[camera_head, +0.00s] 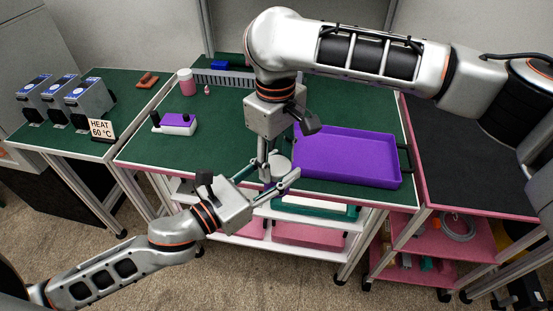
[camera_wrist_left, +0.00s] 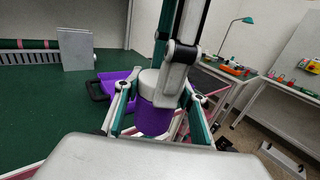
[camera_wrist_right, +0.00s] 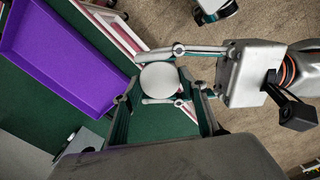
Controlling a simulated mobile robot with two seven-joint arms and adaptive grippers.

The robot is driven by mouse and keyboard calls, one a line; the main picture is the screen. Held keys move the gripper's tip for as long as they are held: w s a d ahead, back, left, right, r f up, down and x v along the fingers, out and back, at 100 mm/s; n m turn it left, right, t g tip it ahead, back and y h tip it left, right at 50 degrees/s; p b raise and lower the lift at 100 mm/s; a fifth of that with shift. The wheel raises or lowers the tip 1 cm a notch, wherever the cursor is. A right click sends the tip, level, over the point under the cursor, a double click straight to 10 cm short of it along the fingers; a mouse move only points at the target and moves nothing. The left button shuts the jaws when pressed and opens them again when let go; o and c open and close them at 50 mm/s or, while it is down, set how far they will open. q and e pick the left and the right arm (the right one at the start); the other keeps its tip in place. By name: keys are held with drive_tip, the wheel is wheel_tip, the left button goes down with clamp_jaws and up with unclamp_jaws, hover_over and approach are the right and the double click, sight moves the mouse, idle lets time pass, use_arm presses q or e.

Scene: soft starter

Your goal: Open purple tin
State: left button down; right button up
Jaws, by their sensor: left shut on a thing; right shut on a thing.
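The purple tin (camera_wrist_left: 153,120) shows in the left wrist view, upright between the fingers of my left gripper (camera_wrist_left: 155,103), which is shut on its body. Its round white lid (camera_wrist_left: 149,80) sits on top, with no clear gap visible. My right gripper (camera_head: 272,165) comes down from above and is shut on the lid. In the right wrist view the lid (camera_wrist_right: 158,77) lies between the right fingertips, and the left gripper reaches in from the right. In the head view my left gripper (camera_head: 280,186) is at the green table's front edge. The fingers hide most of the tin there.
A purple tray (camera_head: 350,162) lies just right of the grippers on the green table (camera_head: 225,145). A purple and white box (camera_head: 176,123), a pink-white bottle (camera_head: 186,82) and a grey rack (camera_head: 222,78) stand left and behind. The left table holds grey devices and a HEAT 60 °C sign (camera_head: 102,130).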

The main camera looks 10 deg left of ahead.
drive_tip(key=shift+s+a, duration=0.2)
drive_tip(key=shift+s, duration=0.05)
drive_tip(key=o, duration=1.2)
drive_tip(key=shift+w, duration=0.1)
drive_tip(key=shift+d, duration=0.1)
drive_tip(key=shift+r, duration=2.25)
drive_tip(key=shift+c, duration=0.3)
drive_tip(key=r+m, duration=0.2)
drive_tip(key=r, duration=0.1)
drive_tip(key=shift+w+d, duration=0.1)
drive_tip(key=shift+d, duration=0.1)
drive_tip(key=shift+r+m, duration=0.1)
drive_tip(key=shift+m, duration=0.4)
drive_tip(key=shift+f, duration=3.85)
